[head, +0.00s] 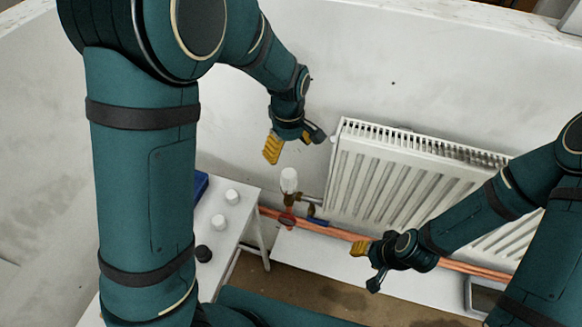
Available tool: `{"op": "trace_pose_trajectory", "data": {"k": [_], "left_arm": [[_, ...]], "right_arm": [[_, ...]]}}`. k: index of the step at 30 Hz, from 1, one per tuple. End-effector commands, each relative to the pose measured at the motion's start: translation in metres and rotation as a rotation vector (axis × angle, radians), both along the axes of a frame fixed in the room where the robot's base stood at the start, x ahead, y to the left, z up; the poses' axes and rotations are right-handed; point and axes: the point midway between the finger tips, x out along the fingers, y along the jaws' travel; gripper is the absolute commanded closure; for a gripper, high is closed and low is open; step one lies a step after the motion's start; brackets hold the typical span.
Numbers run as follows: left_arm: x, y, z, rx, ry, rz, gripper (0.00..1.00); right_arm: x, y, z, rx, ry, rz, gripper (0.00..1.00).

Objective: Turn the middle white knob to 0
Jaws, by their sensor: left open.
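A white knob (289,180) sits upright on a brass valve (291,198) at the lower left corner of the radiator (405,190). Its markings are too small to read. My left gripper (290,150) is open and empty, pointing down in the picture above the knob, with a visible gap between them. One yellow finger pad shows; the other finger is dark and turned away. My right gripper (366,267) has its fingers spread and empty, in front of the radiator's lower part and to the right of the knob.
A white table (225,250) at left holds two loose white knobs (232,196), a black knob (203,253) and a blue object (200,186). Copper pipes (330,229) run low along the wall. A red-rimmed round part (287,220) is below the valve. My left arm hides part of the table.

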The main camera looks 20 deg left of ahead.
Motion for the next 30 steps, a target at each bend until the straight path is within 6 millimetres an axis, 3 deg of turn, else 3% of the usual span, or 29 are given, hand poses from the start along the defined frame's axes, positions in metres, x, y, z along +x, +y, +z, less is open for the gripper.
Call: {"op": "trace_pose_trajectory", "data": {"k": [18,24,30], "left_arm": [[-0.002,0.0,-0.112,0.001,0.004,-0.002,0.21],[-0.001,0.0,-0.131,0.0,0.002,-0.002,0.21],[-0.001,0.0,-0.135,0.0,0.001,-0.002,0.21]], "right_arm": [[-0.001,0.001,-0.021,-0.004,0.002,0.001,0.53],[-0.002,0.001,-0.023,-0.003,0.005,0.003,0.53],[-0.002,0.001,-0.024,-0.002,0.005,0.004,0.53]]}}
